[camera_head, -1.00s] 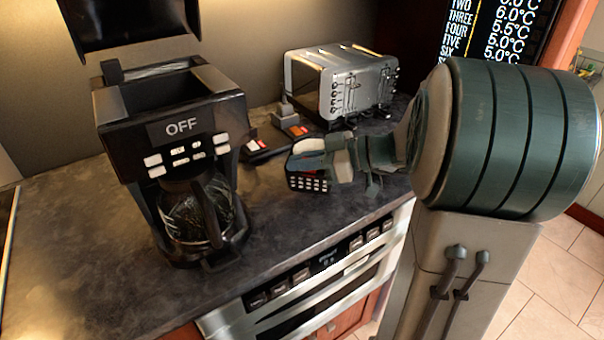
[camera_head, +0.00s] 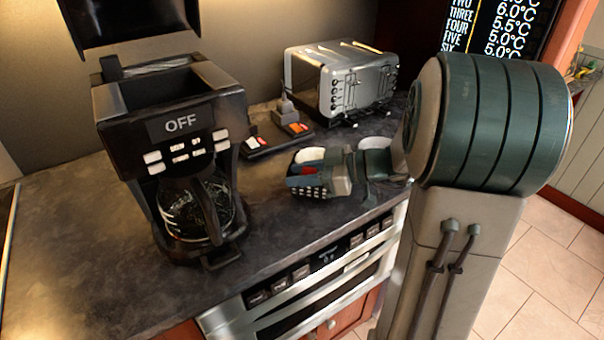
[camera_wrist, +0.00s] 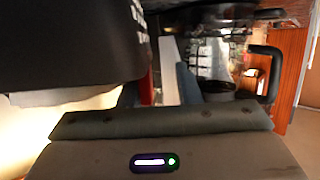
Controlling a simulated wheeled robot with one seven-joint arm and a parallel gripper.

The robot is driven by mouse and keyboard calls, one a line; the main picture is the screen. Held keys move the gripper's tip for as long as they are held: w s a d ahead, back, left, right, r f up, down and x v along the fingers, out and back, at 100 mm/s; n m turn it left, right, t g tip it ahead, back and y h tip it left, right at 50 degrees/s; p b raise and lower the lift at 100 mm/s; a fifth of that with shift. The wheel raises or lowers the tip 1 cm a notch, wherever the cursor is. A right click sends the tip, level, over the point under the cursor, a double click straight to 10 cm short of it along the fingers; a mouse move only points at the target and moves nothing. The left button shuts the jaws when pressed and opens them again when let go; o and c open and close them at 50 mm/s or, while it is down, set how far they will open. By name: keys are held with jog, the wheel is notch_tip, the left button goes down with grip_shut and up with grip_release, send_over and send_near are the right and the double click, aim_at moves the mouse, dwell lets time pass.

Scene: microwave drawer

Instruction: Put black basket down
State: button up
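What looks like the black basket (camera_head: 310,191), small and dark with a grid of pale marks, is at the fingertips of my gripper (camera_head: 305,175) in the head view. In the wrist view, my gripper (camera_wrist: 168,85) shows only as blurred red, white and blue parts; no basket is clearly identifiable there.
A black coffee maker (camera_head: 180,110) marked OFF, with a glass carafe, stands left. A silver toaster (camera_head: 340,80) stands behind my gripper. Small dark items (camera_head: 268,140) with red-orange and white parts lie before it. The oven front (camera_head: 310,285) is below the counter edge.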

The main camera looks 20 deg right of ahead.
jog(key=shift+r+p, duration=0.2)
jog(key=shift+p, duration=0.1)
jog(key=b+v, duration=0.2)
jog(key=v, duration=0.9)
jog(key=s+a+f+m+g+h, duration=0.4)
jog(key=s+a+f+m+h, duration=0.5)
jog(key=s+m+h, duration=0.3)
jog(key=shift+s+a+m+h, duration=0.3)
jog(key=shift+s+a+h, duration=0.15)
jog(key=shift+a+h, duration=0.05)
dwell(0.7)
